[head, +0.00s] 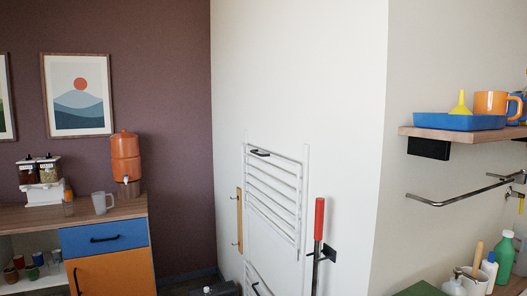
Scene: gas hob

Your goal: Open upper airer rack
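The upper airer rack (271,208) is a white frame with several bars on the white wall, slightly right of centre in the head view. It looks folded up, close to the wall. A black handle (261,153) sits at its top edge. A second, lower rack (250,274) shows in part below it, also with a black handle (256,288), and is cut off by the bottom edge. Neither of my grippers is in view, so whether they are open or shut does not show.
A red-handled pole (319,219) stands just right of the racks, by a black wall bracket (328,253). A wooden strip with hooks (239,220) is on their left. A shelf (460,132) and metal rail (465,195) jut out at right. A cabinet (104,237) stands at left.

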